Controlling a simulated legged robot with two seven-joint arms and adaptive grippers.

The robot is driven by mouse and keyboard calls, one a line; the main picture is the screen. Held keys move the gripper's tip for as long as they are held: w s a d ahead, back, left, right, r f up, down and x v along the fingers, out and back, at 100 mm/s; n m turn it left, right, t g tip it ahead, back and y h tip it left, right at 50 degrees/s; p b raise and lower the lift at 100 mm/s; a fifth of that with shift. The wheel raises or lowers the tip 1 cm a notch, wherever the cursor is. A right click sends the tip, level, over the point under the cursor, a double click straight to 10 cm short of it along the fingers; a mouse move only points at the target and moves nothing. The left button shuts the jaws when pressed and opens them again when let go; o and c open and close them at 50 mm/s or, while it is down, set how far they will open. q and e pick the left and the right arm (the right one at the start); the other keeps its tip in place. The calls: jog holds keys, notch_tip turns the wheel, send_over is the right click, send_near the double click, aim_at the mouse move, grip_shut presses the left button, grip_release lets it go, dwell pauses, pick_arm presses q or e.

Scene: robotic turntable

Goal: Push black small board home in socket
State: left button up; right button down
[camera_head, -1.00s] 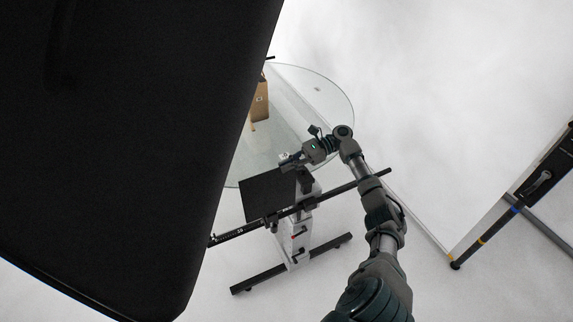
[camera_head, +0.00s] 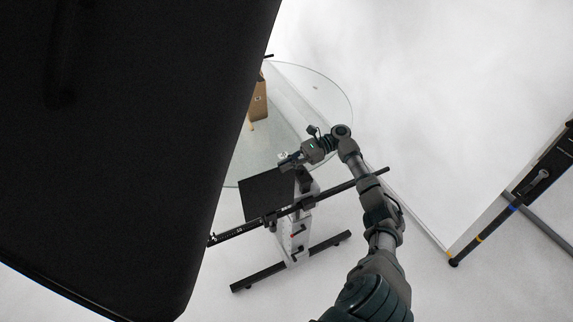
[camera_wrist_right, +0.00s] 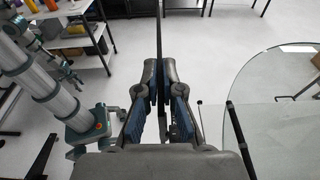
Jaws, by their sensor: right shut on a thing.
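The black small board (camera_head: 266,193) shows in the head view as a dark flat panel by the grey stand. In the right wrist view the board (camera_wrist_right: 159,38) appears edge-on as a thin dark strip running up from between the fingers. My right gripper (camera_head: 288,163) is at the board's upper edge, beside the glass disc. In the wrist view my right gripper (camera_wrist_right: 161,82) is shut on the board. I cannot make out the socket or how far the board sits in it.
A round glass turntable (camera_head: 325,95) carries a brown bag (camera_head: 259,100). A grey stand (camera_head: 293,235) with a dark crossbar (camera_head: 345,187) is below. A large black panel (camera_head: 110,150) blocks the left side.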

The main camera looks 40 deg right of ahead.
jog(key=shift+d, duration=0.45)
jog(key=shift+a, duration=0.2)
dwell(0.6)
jog(key=shift+f+b, duration=0.3)
jog(key=shift+f, duration=1.7)
jog(key=c, duration=1.2)
grip_release()
jog(key=shift+c, duration=0.2)
